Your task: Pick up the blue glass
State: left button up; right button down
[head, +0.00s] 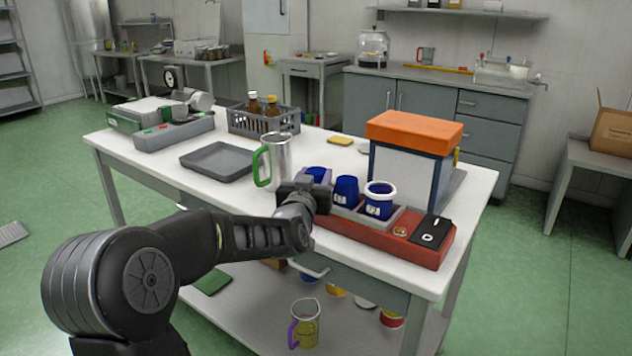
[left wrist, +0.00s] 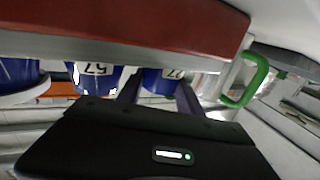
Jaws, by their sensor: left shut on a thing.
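Several small blue glasses stand in a row on a red-based rack (head: 432,255) on the white table. The leftmost blue glass (head: 316,173) is mostly hidden behind my left gripper (head: 321,186). In the left wrist view this numbered blue glass (left wrist: 158,84) is between my gripper's two fingers, which are shut on it. I cannot tell whether it is raised from its place. The middle blue glass (head: 346,188) is just right of the gripper. The right blue glass (head: 379,206) has a white rim and a number label. My right gripper is not in view.
A metal jug (head: 279,160) with a green handle stands close left of the gripper. A white box with an orange lid (head: 414,129) stands behind the rack. A grey tray (head: 217,161) and a bottle crate (head: 262,122) are further back. The table's front left is clear.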

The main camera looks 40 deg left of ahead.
pick_arm(q)
jog(key=shift+r, duration=0.15)
notch_tip(320, 180, up, 10)
jog(key=p, duration=0.2)
dwell(0.8)
dwell(0.8)
